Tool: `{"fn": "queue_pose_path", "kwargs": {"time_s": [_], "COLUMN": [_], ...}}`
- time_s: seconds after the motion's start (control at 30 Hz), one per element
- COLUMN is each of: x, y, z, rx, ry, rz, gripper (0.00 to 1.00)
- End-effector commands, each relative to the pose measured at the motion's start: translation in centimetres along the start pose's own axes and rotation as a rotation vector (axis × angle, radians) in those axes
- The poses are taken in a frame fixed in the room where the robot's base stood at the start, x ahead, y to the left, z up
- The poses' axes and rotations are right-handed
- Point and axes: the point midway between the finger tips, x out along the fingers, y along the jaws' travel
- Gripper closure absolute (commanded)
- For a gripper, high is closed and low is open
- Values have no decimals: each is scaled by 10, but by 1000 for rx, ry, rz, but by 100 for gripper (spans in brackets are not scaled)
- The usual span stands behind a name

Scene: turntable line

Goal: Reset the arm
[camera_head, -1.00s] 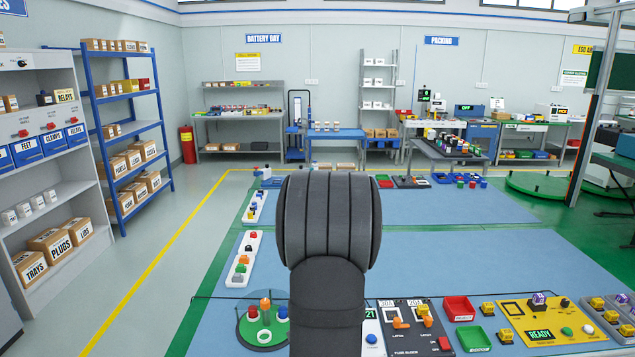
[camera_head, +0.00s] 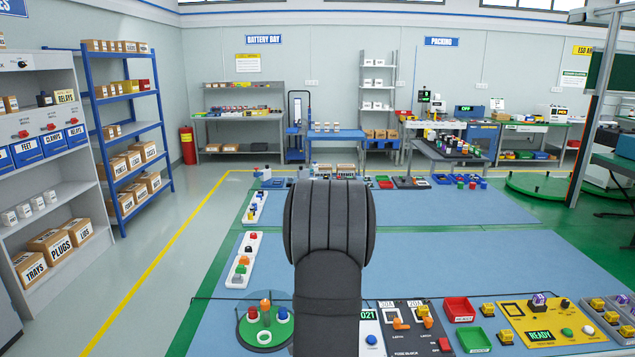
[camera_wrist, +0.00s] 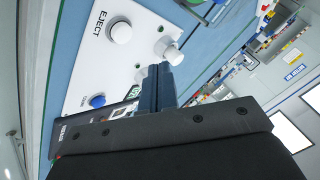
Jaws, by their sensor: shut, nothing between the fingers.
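My gripper (camera_wrist: 158,88) shows in the wrist view, its dark fingers together with nothing between them. It is in front of a white panel (camera_wrist: 85,68) marked EJECT, with a round white button (camera_wrist: 121,33), a blue button (camera_wrist: 97,101) and a white knob (camera_wrist: 169,50). The fingertips overlap the panel's edge in the picture; I cannot tell how far apart they are. In the head view my dark arm stands upright in the middle and hides the gripper. Part of a white panel (camera_head: 369,320) with a blue button (camera_head: 371,339) shows just right of the arm.
A round green turntable (camera_head: 254,338) with coloured pieces lies left of my arm. To the right are a dark fuse block panel (camera_head: 420,337), a red tray (camera_head: 459,309), a green tray (camera_head: 474,340) and a yellow test panel (camera_head: 515,308). The blue mat (camera_head: 480,265) behind is mostly clear.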

Motion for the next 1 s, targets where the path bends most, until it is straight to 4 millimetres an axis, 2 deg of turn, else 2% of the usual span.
{"fn": "queue_pose_path", "kwargs": {"time_s": [0.07,0.2,0.37,0.4,0.6,0.87,1.0], "x": [9,-7,12,4,-17,-34,-49], "y": [7,-6,9,2,-13,-25,-23], "z": [8,-6,9,2,-13,-25,-52], "rx": [2,-2,1,-1,-2,-2,-48], "ry": [-3,4,-3,4,3,3,52], "rz": [3,-3,3,-3,-3,0,19], "gripper": [100,100,100,100,100,100,100]}}
